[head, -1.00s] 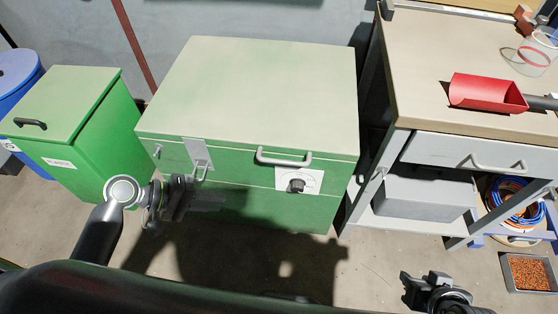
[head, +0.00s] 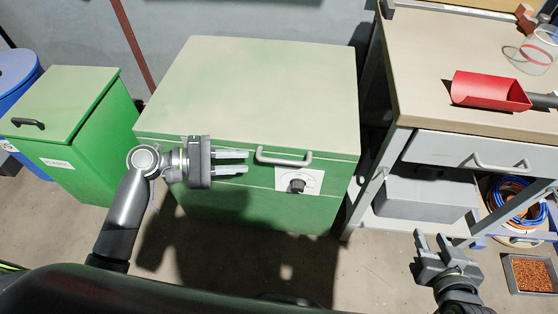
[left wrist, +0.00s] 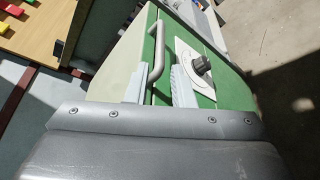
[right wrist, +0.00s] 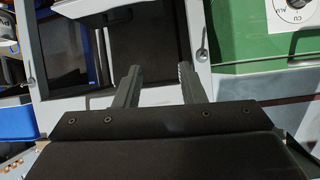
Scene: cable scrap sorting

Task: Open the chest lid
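The green chest (head: 230,210) stands in the middle with its pale lid (head: 265,90) closed. A grey bar handle (head: 284,162) sits on the lid's front edge. My left gripper (head: 247,161) is open and empty at the chest front, fingertips just left of the handle in the head view. In the left wrist view the handle (left wrist: 157,50) shows between the open fingers, and I see no clear contact. The gripper hides the latch area. My right gripper (head: 434,238) is open and empty, low in front of the workbench.
A black dial on a white plate (head: 297,186) is below the handle. A green bin (head: 75,125) labelled plastic stands left. A workbench (head: 430,60) with a red scoop (head: 487,92) is close on the right. A tray of copper-coloured bits (head: 531,273) lies on the floor.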

